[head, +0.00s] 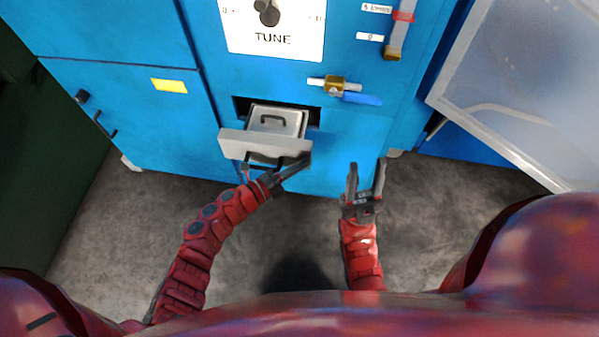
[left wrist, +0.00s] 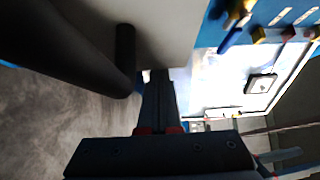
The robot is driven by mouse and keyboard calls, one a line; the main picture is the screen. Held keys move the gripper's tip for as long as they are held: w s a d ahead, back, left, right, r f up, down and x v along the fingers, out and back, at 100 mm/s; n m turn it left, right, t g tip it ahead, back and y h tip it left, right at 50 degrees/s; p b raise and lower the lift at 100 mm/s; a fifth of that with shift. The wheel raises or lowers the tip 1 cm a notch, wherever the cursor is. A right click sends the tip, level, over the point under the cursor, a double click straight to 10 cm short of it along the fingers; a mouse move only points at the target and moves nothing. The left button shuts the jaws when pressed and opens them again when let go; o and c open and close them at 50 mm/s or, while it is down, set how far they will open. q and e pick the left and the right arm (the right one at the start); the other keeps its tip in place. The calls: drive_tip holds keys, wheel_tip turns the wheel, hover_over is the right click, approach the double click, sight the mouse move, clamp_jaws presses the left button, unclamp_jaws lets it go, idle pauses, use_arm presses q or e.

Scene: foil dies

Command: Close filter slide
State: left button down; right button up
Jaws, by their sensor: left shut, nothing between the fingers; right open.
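The filter slide (head: 234,143) is a grey drawer standing pulled out of a dark slot in the blue cabinet. A metal insert with a dark handle (head: 271,119) lies inside it. In the left wrist view the slide's pale front (left wrist: 175,25) and a dark bar handle (left wrist: 125,50) show close up. My left gripper (head: 304,161) is shut and empty at the right end of the slide's front, over its lower edge. Its fingers also show together in the left wrist view (left wrist: 159,78); contact cannot be told. My right gripper (head: 367,168) is open and empty, right of the slide.
The blue cabinet (head: 120,110) has a brass valve with a blue lever (head: 360,98) right of the slot and a TUNE panel (head: 272,48) above. A framed clear panel (head: 520,75) stands out at right. Grey floor (head: 125,215) is free below.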

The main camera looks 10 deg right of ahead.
use_arm(q)
drive_tip(key=w+d+b, duration=0.2)
drive_tip(key=w+b, duration=0.2)
drive_tip(key=w, duration=0.3)
drive_tip(key=w+d+b, duration=0.2)
drive_tip(key=w+b, duration=0.3)
drive_tip(key=w, duration=0.3)
drive_tip(key=shift+d+r, duration=0.25)
drive_tip(key=shift+d, duration=0.1)
